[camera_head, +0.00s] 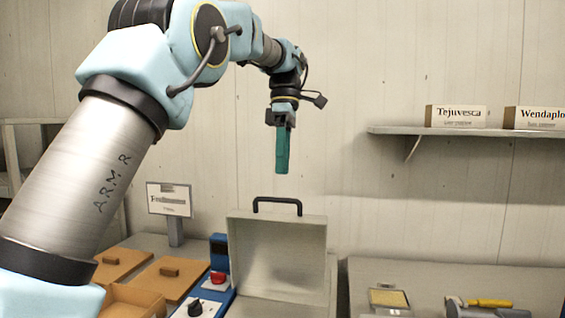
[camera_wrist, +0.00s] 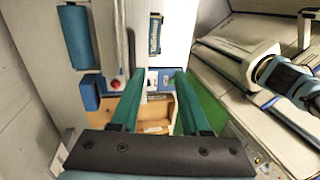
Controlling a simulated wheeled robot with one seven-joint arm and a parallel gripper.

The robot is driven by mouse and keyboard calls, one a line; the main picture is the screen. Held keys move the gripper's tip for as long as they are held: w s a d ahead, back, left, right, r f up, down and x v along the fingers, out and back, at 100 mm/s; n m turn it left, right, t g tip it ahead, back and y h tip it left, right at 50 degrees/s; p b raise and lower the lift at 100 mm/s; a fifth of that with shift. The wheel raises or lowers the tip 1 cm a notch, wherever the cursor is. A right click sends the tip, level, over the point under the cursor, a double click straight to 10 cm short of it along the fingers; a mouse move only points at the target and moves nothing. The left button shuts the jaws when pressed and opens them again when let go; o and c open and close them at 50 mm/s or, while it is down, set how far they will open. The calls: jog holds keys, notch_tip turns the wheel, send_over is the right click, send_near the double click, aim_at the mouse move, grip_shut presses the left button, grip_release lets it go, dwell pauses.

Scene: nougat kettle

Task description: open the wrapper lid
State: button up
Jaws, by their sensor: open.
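A pale grey lid with a black arched handle (camera_head: 277,203) on its top edge stands upright in the head view; I take this panel (camera_head: 275,250) to be the wrapper lid. It rises at the back of a pale grey box, cut off by the lower picture edge. My gripper (camera_head: 282,168) hangs in the air above the handle, pointing down, with a clear gap between them. In the wrist view my gripper (camera_wrist: 160,74) shows two teal fingers spread apart with nothing held between them. The lid cannot be made out surely in that view.
Left of the box stands a blue control unit with a red button (camera_head: 218,277) and black knob. Brown lids with knobs (camera_head: 120,262) lie farther left, near a sign (camera_head: 169,198). A wall shelf (camera_head: 460,131) holds labelled boxes. A yellow-handled tool (camera_head: 489,303) lies lower right.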

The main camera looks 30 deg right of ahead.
jog(key=shift+c, duration=0.3)
jog(key=shift+c, duration=0.8)
jog(key=m+b, duration=0.1)
jog(key=d+m, duration=0.1)
jog(key=m, duration=0.1)
jog(key=shift+w+f+t+b, duration=0.2)
jog(key=shift+w+t+b, duration=0.1)
jog(key=shift+b, duration=0.05)
jog(key=c, duration=0.3)
jog(key=d+m+h+b, duration=0.1)
jog(key=m, duration=0.3)
jog(key=w+d+m+t+b, duration=0.1)
jog(key=m+b, duration=0.1)
jog(key=m, duration=0.2)
jog(key=w+d+r+m+t+h+b, duration=0.1)
jog(key=d+m, duration=0.1)
jog(key=m, duration=0.2)
jog(key=shift+d+h, duration=0.1)
jog(key=shift+h, duration=0.2)
grip_shut()
jog(key=shift+s+a+f+m+t+h+p, duration=0.15)
jog(key=shift+f+m, duration=0.3)
jog(key=shift+f, duration=0.95)
jog(key=shift+s+a+f+m+t+h+p, duration=0.15)
jog(key=shift+f+m, duration=0.35)
jog(key=shift+f, duration=0.85)
jog(key=shift+s+f+m+t, duration=0.15)
jog(key=shift+f+m, duration=0.3)
jog(key=shift+f, duration=0.95)
jog(key=shift+s, duration=0.1)
